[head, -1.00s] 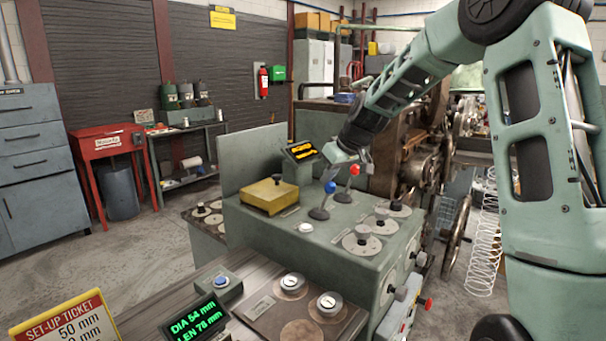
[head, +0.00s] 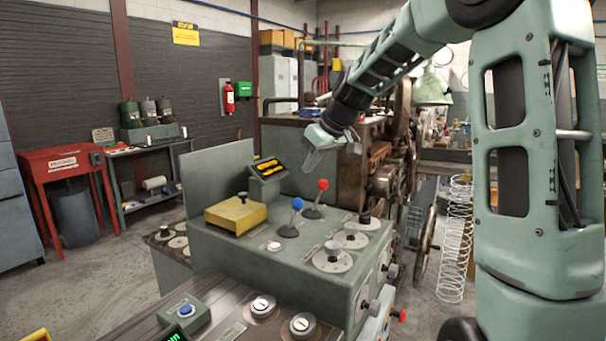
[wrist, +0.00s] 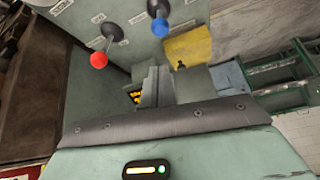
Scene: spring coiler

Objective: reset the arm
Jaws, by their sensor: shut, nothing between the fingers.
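My gripper (head: 314,160) is shut and empty. It hangs in the air above and behind the green control console (head: 215,265), clear of the levers. A red-knobbed lever (head: 322,186) and a blue-knobbed lever (head: 297,204) stand on the console top below it. In the wrist view my gripper's fingers (wrist: 158,86) point down, with the red knob (wrist: 98,60), the blue knob (wrist: 160,28) and the yellow block (wrist: 188,46) beyond them. The fingers partly hide a small lit display there.
The yellow block (head: 236,215), an amber display (head: 267,167) and several dials sit on the console. The brown coiling machine (head: 385,170) stands behind, with a hanging wire spring (head: 455,240) at right. A red cabinet (head: 65,165) is at left; open floor lies between.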

